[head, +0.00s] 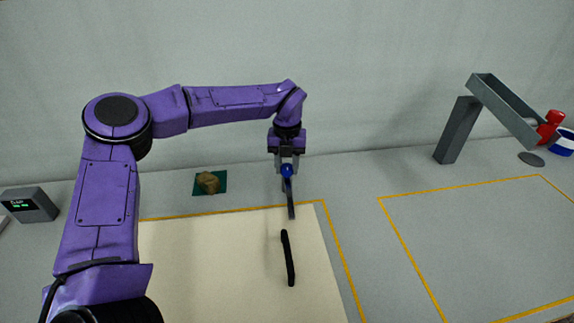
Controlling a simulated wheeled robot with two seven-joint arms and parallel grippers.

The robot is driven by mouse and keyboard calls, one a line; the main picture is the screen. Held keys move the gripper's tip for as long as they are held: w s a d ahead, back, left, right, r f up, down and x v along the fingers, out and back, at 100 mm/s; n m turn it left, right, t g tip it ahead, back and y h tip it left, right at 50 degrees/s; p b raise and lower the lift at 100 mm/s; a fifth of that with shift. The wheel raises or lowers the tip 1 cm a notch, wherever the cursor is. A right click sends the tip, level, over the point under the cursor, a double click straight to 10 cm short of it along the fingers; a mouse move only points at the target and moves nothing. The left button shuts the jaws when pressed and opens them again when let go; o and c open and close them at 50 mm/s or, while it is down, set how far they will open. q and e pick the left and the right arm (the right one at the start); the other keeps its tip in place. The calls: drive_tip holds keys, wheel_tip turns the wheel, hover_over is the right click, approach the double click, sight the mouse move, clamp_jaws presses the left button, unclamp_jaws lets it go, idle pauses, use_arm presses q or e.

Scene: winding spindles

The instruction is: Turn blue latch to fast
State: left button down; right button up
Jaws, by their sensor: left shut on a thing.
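My left gripper (287,164) points down above the table near the back wall. It is shut on a small blue thing with a rounded top (287,171). A dark narrow bar (291,200) extends below the blue part, and I cannot tell whether the two are one piece. The jaws hide part of the blue thing. I cannot tell whether it is the blue latch, or how any latch is turned. At the far right, a blue and white round thing (563,143) is cut off by the picture edge. My right gripper is not in view.
A black bar (288,258) lies on the cream mat (220,265). A brown lump (207,182) sits on a green square (222,182). A grey post with a trough (505,108) and a red thing (549,126) stand right. A display box (29,204) stands left. The yellow-outlined right area is clear.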

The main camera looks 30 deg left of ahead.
use_arm(q)
drive_tip(key=shift+r, duration=0.1)
drive_tip(key=c, duration=0.7)
unclamp_jaws()
wheel_tip(320, 180, up, 10)
drive_tip(key=shift+r+b, duration=0.25)
drive_tip(key=shift+b, duration=0.1)
